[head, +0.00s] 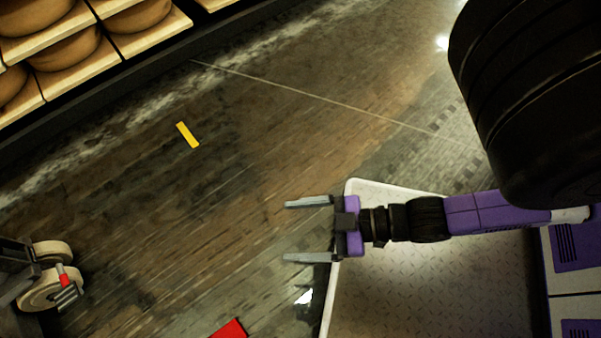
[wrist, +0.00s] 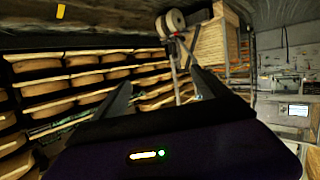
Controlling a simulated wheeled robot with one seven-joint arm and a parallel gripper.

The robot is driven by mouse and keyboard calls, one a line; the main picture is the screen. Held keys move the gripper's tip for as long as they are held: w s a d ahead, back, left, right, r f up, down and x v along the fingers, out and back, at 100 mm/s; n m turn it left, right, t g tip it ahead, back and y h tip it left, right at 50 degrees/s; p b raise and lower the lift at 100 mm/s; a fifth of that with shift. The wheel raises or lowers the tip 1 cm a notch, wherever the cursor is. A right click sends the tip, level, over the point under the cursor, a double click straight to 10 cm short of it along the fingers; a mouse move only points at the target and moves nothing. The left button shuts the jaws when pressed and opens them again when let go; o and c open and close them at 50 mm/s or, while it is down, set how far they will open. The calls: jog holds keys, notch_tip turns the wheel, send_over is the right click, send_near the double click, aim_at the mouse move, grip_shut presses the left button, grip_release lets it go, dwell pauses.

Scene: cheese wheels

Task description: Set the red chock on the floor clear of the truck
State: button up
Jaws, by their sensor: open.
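My gripper (head: 286,231) is open and empty, its two grey fingers pointing left in the head view, above the floor beyond my base's edge. The truck's pale wheels (head: 48,289) show at the lower left of the head view, well apart from my gripper. A small red part with grey bars (head: 64,281) sits against the wheels; it is too small to tell if it is the chock. A flat-looking red shape (head: 229,330) is cut off by the bottom edge; I cannot tell what it is. The wheels (wrist: 172,22) also show beyond my fingers in the wrist view.
Shelves of cheese wheels (head: 66,48) stand at the upper left. A yellow strip (head: 187,135) lies on the floor. The floor (head: 130,215) between shelves and my gripper is mostly clear. In the upside-down wrist view, a wooden stack (wrist: 213,50) stands on the truck.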

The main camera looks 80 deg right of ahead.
notch_tip(320, 180, up, 10)
jog(key=m+h, duration=0.3)
jog(key=shift+s+d+r+t, duration=0.15)
jog(key=shift+s+t, duration=0.15)
jog(key=shift+s, duration=0.05)
notch_tip(320, 180, up, 37)
jog(key=p, duration=3.7)
jog(key=shift+r, duration=0.2)
